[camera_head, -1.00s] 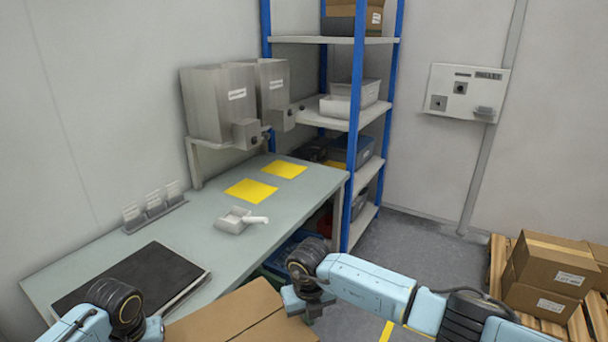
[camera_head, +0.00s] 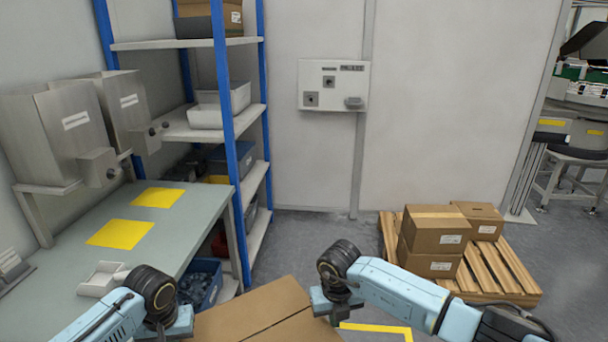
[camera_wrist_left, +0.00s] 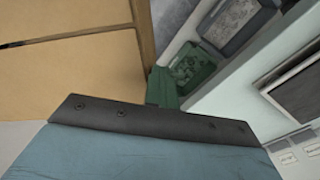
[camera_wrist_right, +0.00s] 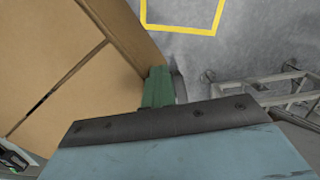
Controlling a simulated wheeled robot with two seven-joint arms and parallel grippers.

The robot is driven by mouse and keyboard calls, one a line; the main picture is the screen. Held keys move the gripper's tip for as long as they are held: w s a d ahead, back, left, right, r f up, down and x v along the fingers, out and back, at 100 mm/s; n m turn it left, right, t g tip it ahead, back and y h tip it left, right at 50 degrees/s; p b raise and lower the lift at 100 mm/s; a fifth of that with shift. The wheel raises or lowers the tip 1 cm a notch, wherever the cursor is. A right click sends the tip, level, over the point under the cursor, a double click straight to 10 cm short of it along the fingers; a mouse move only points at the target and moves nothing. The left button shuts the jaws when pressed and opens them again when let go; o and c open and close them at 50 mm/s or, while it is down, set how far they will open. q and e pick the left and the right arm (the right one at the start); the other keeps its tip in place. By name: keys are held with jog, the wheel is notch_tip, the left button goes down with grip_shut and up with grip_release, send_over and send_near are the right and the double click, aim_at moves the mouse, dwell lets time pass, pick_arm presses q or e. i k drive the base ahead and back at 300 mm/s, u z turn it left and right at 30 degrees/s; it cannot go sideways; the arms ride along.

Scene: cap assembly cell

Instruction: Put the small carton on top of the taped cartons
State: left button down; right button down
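A brown carton (camera_head: 262,312) with a seam across its top is between my two grippers, low in front of me; its lower part is out of view. My left gripper (camera_head: 184,324) is at its left side and my right gripper (camera_head: 328,302) at its right side. The carton also fills the upper left of the left wrist view (camera_wrist_left: 70,70) and of the right wrist view (camera_wrist_right: 60,60). In each wrist view the green fingers are together, beside the carton's wall. Taped cartons with white labels, an upper one (camera_head: 428,238) over a lower one (camera_head: 428,264), stand on a wooden pallet (camera_head: 508,272).
Another carton (camera_head: 482,218) stands behind the stack on the pallet. A workbench (camera_head: 60,250) and a blue-posted shelf (camera_head: 228,130) are on the left. Floor marked with yellow tape (camera_head: 385,328) lies between me and the pallet. A control box (camera_head: 333,86) hangs on the wall.

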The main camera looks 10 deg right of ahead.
aim_at(438, 215)
jog(key=z, duration=0.6)
jog(key=i, duration=0.65)
jog(key=z, duration=0.85)
jog(key=i, duration=3.2)
jog(key=u, duration=0.1)
